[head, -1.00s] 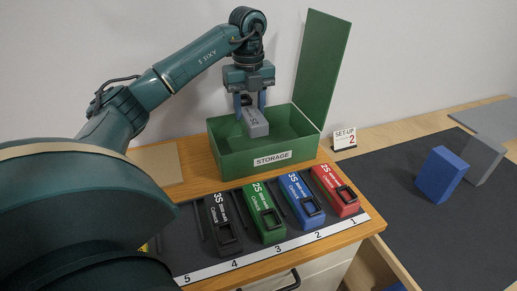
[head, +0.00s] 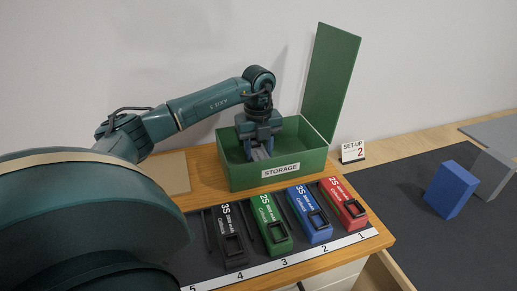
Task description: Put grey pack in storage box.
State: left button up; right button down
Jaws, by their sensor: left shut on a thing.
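The green storage box (head: 240,176) stands on the wooden cabinet top with its lid raised at the back right and a "STORAGE" label on its front. My left gripper (head: 259,153) points down inside the box opening, shut on the grey pack (head: 261,154). Only a small part of the pack shows between the fingers. The box's front wall hides the lower part, so I cannot tell whether it touches the box floor. My right gripper is not in the head view.
In front of the box, a black pack (head: 231,237), a green pack (head: 271,224), a blue pack (head: 310,214) and a red pack (head: 343,204) lie in numbered slots. A "SET-UP 2" sign (head: 353,151) stands right of the box. A blue block (head: 452,190) stands on the dark mat at right.

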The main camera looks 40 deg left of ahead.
aim_at(258, 153)
pick_arm(q)
jog(key=o, duration=1.2)
notch_tip(258, 153, up, 12)
jog(key=shift+r, duration=0.1)
jog(key=shift+s, duration=0.1)
